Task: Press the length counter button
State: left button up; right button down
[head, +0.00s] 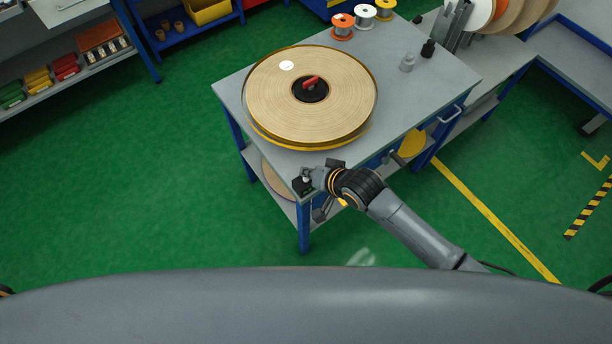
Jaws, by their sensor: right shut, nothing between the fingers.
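A small black box (302,187), which looks like the length counter, sits at the near corner of the grey table (235,95). Its button cannot be made out, as my right gripper (311,176) covers part of the box. The right gripper is shut and empty, its tips at or just above the top of the box. I cannot tell whether they touch it. My right arm reaches in from the lower right. A large tan tape roll (345,110) lies flat on the table with a black hub and red handle (311,82) at its centre. My left gripper is out of view.
Several small spools, one of them orange (341,25), stand at the table's far edge. Shelves with bins (65,67) are at the upper left. The green floor to the left is clear.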

aim_at(308, 182)
jog(key=shift+f, duration=0.4)
jog(key=shift+f, duration=0.5)
dwell(0.7)
dwell(0.3)
jog(key=shift+r+p, duration=0.9)
jog(key=shift+r, duration=0.05)
notch_tip(308, 182, up, 5)
jog(key=p, duration=0.5)
